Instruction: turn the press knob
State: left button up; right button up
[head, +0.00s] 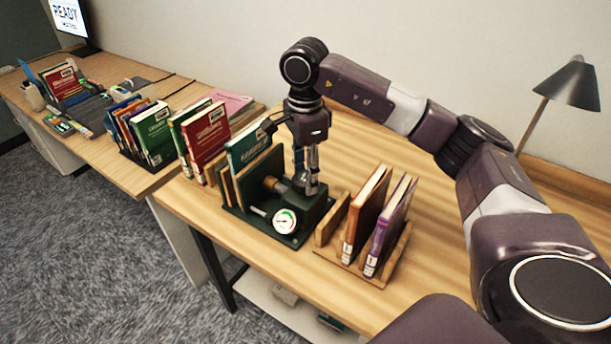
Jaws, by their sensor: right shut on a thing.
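The dark green press (312,214) stands on the wooden desk, with a white round gauge (285,221) on its front and a brass fitting on its left side. My right gripper (309,184) comes down from above and is shut on the press knob (300,181) at the top of the press. The fingers hide much of the knob, so its angle cannot be told. A teal book (248,147) stands upright between boards at the left of the press. My left gripper is not in view.
A wooden rack (327,252) with an orange-brown book and a purple book stands close to the right of the press. More upright books (207,135) stand to the left. A dark lamp (571,84) is at the back right. The desk behind the rack is clear.

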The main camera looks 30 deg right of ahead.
jog(key=m, duration=0.4)
jog(key=shift+r+m+b, duration=0.1)
jog(key=shift+m+b, duration=0.2)
jog(key=m, duration=0.4)
jog(key=shift+m, duration=0.3)
jog(key=m, duration=0.4)
jog(key=shift+w+r+m, duration=0.1)
jog(key=shift+m, duration=0.2)
jog(key=m, duration=0.9)
jog(key=shift+r, duration=0.1)
jog(key=m, duration=0.4)
jog(key=shift+m+p, duration=0.3)
jog(key=m, duration=0.4)
jog(key=shift+p, duration=0.3)
jog(key=m, duration=0.4)
jog(key=shift+w+m+p, duration=0.1)
jog(key=shift+m+p, duration=0.2)
